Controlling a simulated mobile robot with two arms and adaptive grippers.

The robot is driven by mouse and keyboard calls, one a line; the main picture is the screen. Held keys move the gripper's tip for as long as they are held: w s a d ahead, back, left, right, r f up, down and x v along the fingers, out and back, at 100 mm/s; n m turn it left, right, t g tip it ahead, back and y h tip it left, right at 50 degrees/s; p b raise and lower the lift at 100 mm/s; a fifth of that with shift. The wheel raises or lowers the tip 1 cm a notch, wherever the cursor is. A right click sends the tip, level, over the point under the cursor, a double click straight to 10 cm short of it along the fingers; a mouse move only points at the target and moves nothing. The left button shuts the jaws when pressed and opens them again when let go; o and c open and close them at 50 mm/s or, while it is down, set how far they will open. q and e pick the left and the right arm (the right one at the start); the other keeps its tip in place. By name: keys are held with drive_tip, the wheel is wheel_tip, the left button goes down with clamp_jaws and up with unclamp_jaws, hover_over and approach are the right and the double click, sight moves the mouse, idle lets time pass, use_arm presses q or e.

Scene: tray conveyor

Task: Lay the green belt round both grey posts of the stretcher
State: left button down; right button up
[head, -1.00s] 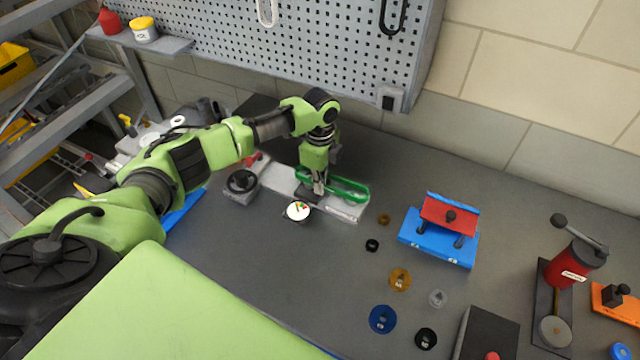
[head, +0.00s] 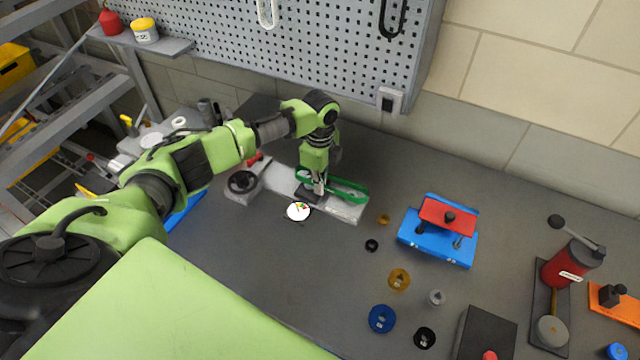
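The green belt (head: 350,187) is a long loop lying over the right half of the light grey stretcher (head: 345,209), which stands on the dark bench. My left gripper (head: 317,192) points down at the belt's left end, with its fingers around or against the belt there. The fingertips are small and partly hidden, so I cannot tell how firmly they close. The grey posts are hidden by my gripper and the belt, and I cannot tell whether the belt is round either of them. My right gripper is not in view.
A black handwheel (head: 242,181) is at the stretcher's left end, and a round white dial (head: 298,211) stands in front. A blue and red fixture (head: 438,250), several small rings and a red press (head: 570,262) are to the right.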

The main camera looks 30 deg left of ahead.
use_arm(q)
drive_tip(key=shift+f+b, duration=0.6)
drive_tip(key=shift+f, duration=0.35)
drive_tip(key=c, duration=2.2)
unclamp_jaws()
drive_tip(key=shift+s, duration=0.1)
wheel_tip(320, 180, up, 12)
drive_tip(key=shift+r, duration=0.15)
